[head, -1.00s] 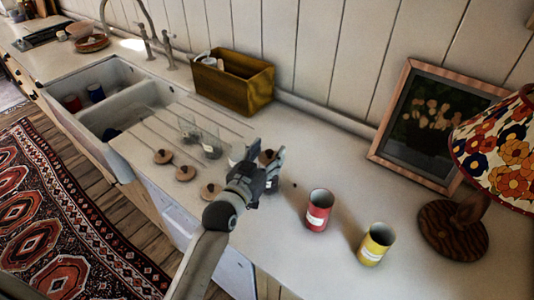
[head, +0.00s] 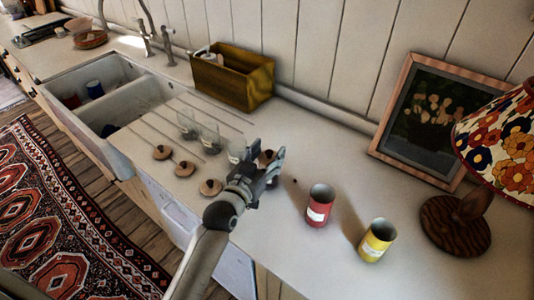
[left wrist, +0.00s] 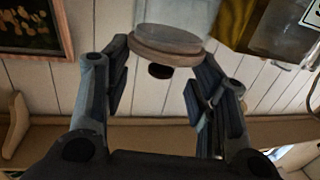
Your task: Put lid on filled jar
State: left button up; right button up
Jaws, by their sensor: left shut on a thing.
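My left gripper (head: 267,168) is over the counter, shut on a round wooden lid with a dark knob. The lid (left wrist: 165,52) shows between the fingers in the left wrist view, against a pale, clear round shape that looks like a jar. In the head view the gripper covers most of that spot, with a bit of brown (head: 266,157) showing at its fingers. I cannot tell whether the lid is seated on the jar. Clear jars (head: 187,127), (head: 209,140), (head: 236,150) stand in a row to the left. My right gripper is not in view.
Wooden lids (head: 161,152), (head: 185,168), (head: 210,187) lie along the front of the drainboard. A red can (head: 319,207) and a yellow can (head: 376,241) stand to the right. A yellow-brown box (head: 232,80), framed picture (head: 432,125) and lamp (head: 500,145) stand behind.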

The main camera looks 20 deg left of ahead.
pick_arm(q)
jog(key=o, duration=0.6)
jog(key=shift+s+a+r+p, duration=0.15)
jog(key=shift+s+p, duration=0.5)
jog(key=shift+s, duration=0.75)
jog(key=shift+s+a+p, duration=0.25)
jog(key=shift+s+p, duration=0.35)
jog(key=shift+s, duration=0.8)
jog(key=p, duration=0.2)
send_near(267, 154)
jog(key=shift+s, duration=0.65)
